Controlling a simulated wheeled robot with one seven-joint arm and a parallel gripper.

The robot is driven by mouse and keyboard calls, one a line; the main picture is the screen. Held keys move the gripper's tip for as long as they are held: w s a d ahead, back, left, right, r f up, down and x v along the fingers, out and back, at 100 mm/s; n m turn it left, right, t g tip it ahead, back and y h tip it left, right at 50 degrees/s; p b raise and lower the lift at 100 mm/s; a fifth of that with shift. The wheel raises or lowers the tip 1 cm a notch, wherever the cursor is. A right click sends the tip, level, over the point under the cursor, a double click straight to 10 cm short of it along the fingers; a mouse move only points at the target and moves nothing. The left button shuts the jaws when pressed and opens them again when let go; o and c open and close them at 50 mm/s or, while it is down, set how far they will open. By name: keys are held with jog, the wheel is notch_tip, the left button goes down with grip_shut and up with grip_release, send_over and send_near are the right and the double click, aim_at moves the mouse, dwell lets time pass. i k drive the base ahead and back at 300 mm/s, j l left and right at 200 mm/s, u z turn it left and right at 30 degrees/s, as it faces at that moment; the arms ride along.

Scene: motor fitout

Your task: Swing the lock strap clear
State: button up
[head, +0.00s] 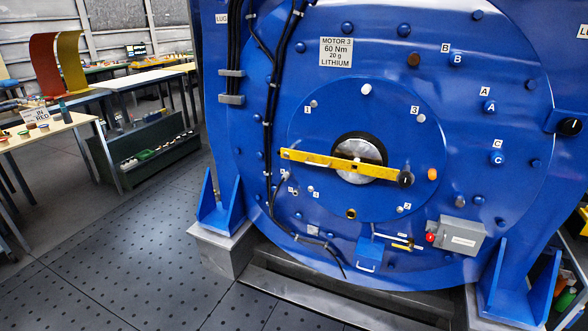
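The yellow lock strap (338,165) lies across the front of the blue motor face, over the silver shaft end (363,151) at its centre. It slopes slightly down to the right. The strap hides the middle of the shaft end. My gripper is not in this view.
Black cables (268,120) run down the motor's left side. A grey box with a red button (431,238) and a small blue box (369,252) are on the lower face. Tables (50,130) stand at the left. Dark floor (90,250) is clear at the lower left.

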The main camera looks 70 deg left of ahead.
aim_at(311, 159)
jog(key=k+u, duration=0.15)
jog(key=u, duration=0.25)
jog(key=k+l+u, duration=0.1)
jog(key=u, duration=0.25)
jog(key=i+u, duration=0.15)
jog(key=u, duration=0.3)
jog(key=i+l+u, duration=0.15)
jog(key=u, duration=0.3)
jog(key=i+l+u, duration=0.15)
jog(key=u, duration=0.3)
jog(key=i+j, duration=0.45)
jog(key=i, duration=0.3)
